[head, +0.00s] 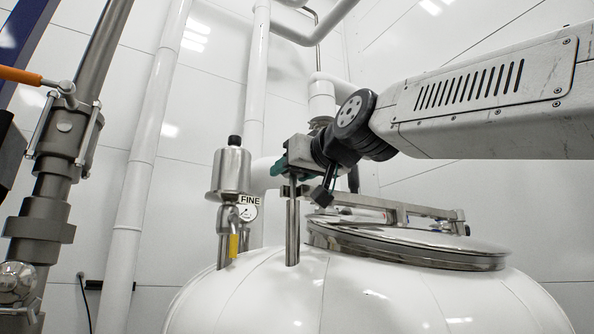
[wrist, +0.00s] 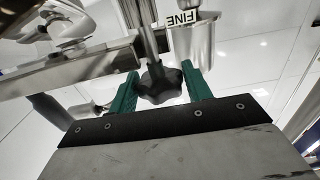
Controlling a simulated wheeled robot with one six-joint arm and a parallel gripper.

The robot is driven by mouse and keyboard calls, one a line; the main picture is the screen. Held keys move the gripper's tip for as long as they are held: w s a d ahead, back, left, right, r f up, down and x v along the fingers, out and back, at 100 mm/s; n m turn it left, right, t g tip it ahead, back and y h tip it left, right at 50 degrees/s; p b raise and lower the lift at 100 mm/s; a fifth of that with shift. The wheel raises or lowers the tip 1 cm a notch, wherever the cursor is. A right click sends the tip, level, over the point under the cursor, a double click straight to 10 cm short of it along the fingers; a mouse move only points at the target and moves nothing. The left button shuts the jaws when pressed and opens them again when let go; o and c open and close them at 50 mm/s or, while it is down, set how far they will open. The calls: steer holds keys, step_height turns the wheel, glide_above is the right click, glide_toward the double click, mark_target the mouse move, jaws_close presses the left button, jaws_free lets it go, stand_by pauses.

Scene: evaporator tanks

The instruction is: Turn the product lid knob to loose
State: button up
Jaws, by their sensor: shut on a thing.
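The lid knob (wrist: 158,84) is a dark, lobed hand knob on a metal stem, seen in the wrist view between the green fingers of my gripper (wrist: 158,88). My gripper is shut on the knob. In the head view my gripper (head: 292,160) is above the tank, at the end of the lid's clamp bar, and its body hides the knob. The round metal lid (head: 410,246) lies closed on the white tank (head: 300,290). The lid's clamp bar (head: 395,208) runs above it, and the bar also shows in the wrist view (wrist: 80,70).
A metal cylinder fitting (head: 231,172) with a black cap, a gauge (head: 247,212) under a FINE label (head: 250,200), and a yellow-handled valve (head: 234,245) stand left of my gripper. A steel pipe with an orange handle (head: 20,75) is at far left. White pipes (head: 150,150) rise behind.

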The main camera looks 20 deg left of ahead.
steer(key=shift+n+g+y, duration=0.3)
steer(key=shift+g, duration=0.1)
steer(key=n+g+y, duration=0.1)
steer(key=n+g, duration=0.2)
steer(key=g, duration=0.1)
steer(key=n+g+y, duration=0.2)
steer(key=n+g, duration=0.1)
steer(key=g, duration=0.1)
steer(key=shift+w+g, duration=0.2)
steer(key=shift+g, duration=0.1)
steer(key=n+g, duration=0.1)
steer(key=g, duration=0.1)
steer(key=n+g, duration=0.2)
steer(key=g, duration=0.1)
steer(key=shift+a+n+g, duration=0.1)
steer(key=shift+n+g, duration=0.2)
steer(key=shift+s+f+n+g+h, duration=0.1)
steer(key=shift+n+g+h, duration=0.3)
steer(key=shift+n+g, duration=1.1)
steer(key=shift+g, duration=0.7)
steer(key=o, duration=1)
steer(key=shift+s, duration=0.1)
steer(key=shift+c, duration=0.2)
